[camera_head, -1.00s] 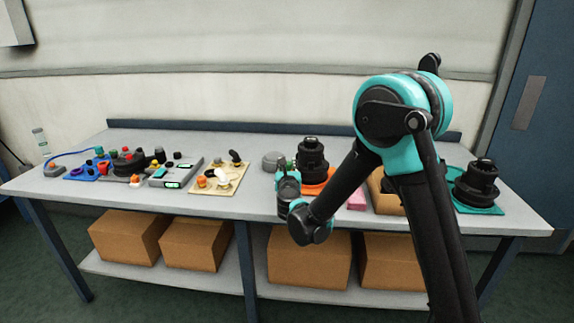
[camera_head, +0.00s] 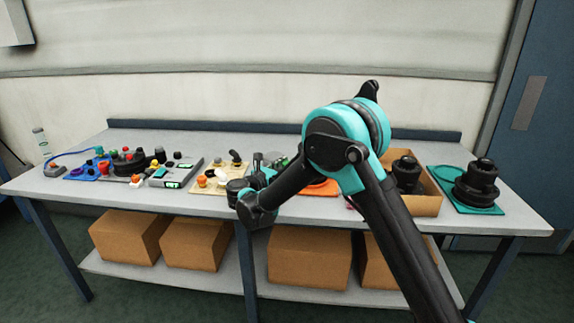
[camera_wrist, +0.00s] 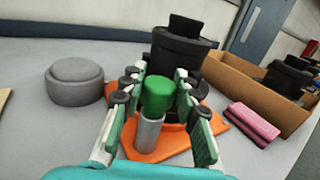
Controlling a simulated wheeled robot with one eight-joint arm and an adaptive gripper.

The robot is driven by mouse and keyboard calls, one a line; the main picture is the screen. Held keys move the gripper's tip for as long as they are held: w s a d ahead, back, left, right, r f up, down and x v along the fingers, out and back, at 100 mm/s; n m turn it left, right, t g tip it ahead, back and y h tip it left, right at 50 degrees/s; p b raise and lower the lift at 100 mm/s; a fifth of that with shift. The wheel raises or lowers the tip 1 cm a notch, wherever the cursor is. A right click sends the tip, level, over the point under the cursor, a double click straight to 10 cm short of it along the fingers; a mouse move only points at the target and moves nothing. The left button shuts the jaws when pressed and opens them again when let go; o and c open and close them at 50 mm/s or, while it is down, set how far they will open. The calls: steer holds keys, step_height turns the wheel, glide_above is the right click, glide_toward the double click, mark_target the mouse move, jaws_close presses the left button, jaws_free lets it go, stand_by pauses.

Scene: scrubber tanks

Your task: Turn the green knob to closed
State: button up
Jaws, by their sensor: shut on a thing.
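The green knob (camera_wrist: 159,92) shows in the wrist view as a green cap on a grey cylinder, in front of a black tank (camera_wrist: 180,50) on an orange plate (camera_wrist: 150,143). My gripper (camera_wrist: 156,90) has its fingers on both sides of the green knob and is shut on it. The knob stands roughly upright between the pads. In the head view my arm hides most of the black tank and part of the orange plate (camera_head: 322,188). I cannot tell the knob's turn angle.
A grey round lid (camera_wrist: 75,82) stands left of my gripper. Pink blocks (camera_wrist: 253,123) and an open cardboard box (camera_wrist: 235,80) holding a black part are to the right. A cream panel (camera_head: 208,187) and a teal plate (camera_head: 450,195) also lie on the table (camera_head: 130,205).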

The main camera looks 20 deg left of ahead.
stand_by(0.4)
steer(key=o, duration=1.2)
steer(key=v, duration=1.2)
steer(key=shift+a, duration=0.15)
